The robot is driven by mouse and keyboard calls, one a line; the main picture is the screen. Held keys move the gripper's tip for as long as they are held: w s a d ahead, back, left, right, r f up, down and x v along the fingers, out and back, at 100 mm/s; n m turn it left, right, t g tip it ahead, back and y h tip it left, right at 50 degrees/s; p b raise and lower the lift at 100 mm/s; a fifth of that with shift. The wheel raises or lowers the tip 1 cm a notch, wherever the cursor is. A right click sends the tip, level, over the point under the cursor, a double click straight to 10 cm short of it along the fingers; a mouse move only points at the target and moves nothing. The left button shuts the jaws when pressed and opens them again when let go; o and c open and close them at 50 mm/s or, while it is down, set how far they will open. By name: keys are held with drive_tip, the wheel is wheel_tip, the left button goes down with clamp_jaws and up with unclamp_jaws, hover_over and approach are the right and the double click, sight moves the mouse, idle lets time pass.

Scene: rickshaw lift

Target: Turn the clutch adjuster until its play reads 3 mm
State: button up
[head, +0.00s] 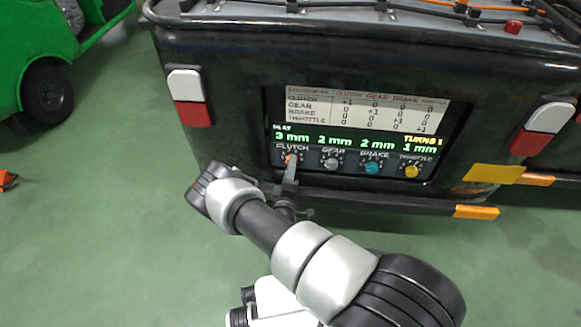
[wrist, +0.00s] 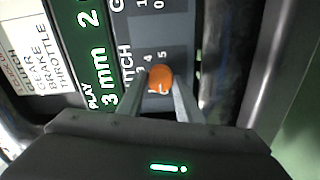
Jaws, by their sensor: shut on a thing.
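The orange clutch adjuster (head: 290,160) is the leftmost knob on the panel at the rear of the dark vehicle. It also shows in the wrist view (wrist: 160,78), with scale numbers such as 3, 4 and 5 beside it. My gripper (head: 289,168) is at this knob. In the wrist view its two fingers (wrist: 160,90) are shut on the knob, one on each side. The play display (head: 292,138) reads 3 mm above CLUTCH. The wrist view also shows 3 mm on the display (wrist: 106,85).
To the right are the grey gear knob (head: 332,163), reading 2 mm, the teal brake knob (head: 372,168), reading 2 mm, and the yellow throttle knob (head: 411,171), reading 1 mm. A table (head: 360,112) sits above them. A green vehicle (head: 45,40) stands at left; green floor is clear between.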

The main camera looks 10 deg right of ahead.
drive_tip(key=shift+n, duration=1.1)
drive_tip(key=o, duration=1)
drive_tip(key=shift+o, duration=0.2)
drive_tip(key=shift+s, duration=0.1)
drive_tip(key=p+v, duration=0.3)
drive_tip(key=v, duration=1.4)
drive_tip(key=shift+r, duration=0.1)
